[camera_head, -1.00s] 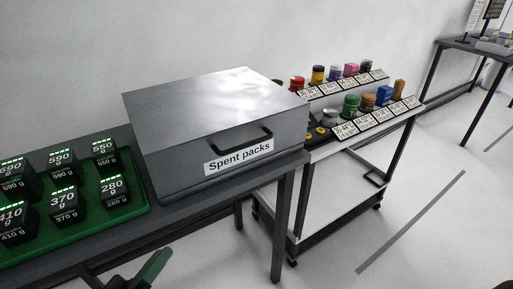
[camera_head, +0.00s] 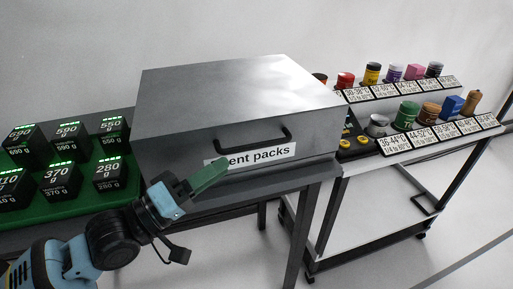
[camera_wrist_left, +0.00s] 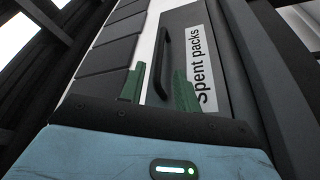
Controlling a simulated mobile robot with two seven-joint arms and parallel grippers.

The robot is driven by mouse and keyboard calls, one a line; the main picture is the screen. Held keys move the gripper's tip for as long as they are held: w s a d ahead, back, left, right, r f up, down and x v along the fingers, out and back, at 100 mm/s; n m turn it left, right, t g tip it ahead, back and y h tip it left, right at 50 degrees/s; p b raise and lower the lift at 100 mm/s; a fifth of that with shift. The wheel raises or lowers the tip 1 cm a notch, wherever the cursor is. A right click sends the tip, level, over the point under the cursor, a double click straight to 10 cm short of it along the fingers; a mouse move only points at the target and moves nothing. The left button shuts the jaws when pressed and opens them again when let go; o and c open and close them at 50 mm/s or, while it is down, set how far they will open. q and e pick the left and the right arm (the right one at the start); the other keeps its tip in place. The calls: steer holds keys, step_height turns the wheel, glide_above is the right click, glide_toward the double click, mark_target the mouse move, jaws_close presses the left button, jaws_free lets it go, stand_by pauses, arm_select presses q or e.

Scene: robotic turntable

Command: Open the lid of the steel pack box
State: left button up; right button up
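The steel pack box (camera_head: 195,116) stands on the dark table with its lid (camera_head: 235,85) down. Its front carries a black handle (camera_head: 254,140) and a white label reading "Spent packs" (camera_head: 272,153). My left gripper (camera_head: 207,178) is in front of the box, below and left of the handle, covering the start of the label. In the left wrist view its two green fingers (camera_wrist_left: 157,86) are apart, with the handle (camera_wrist_left: 162,65) beyond and between them. Nothing is held, and the handle appears clear of the fingers. My right gripper is not in view.
A green tray (camera_head: 50,208) with several black weight packs lies left of the box. The dark table (camera_head: 275,180) ends just in front of the box. A white cart (camera_head: 375,190) with colourful jars and labelled racks stands to the right.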

mark_target(249, 148)
arm_select(q)
steer(key=shift+w+d, duration=0.1)
steer(key=x, duration=0.7)
steer(key=shift+w+d+r+p, duration=0.1)
steer(key=shift+w+d+p, duration=0.1)
steer(key=shift+p, duration=0.2)
steer(key=shift+s, duration=0.1)
jaws_close()
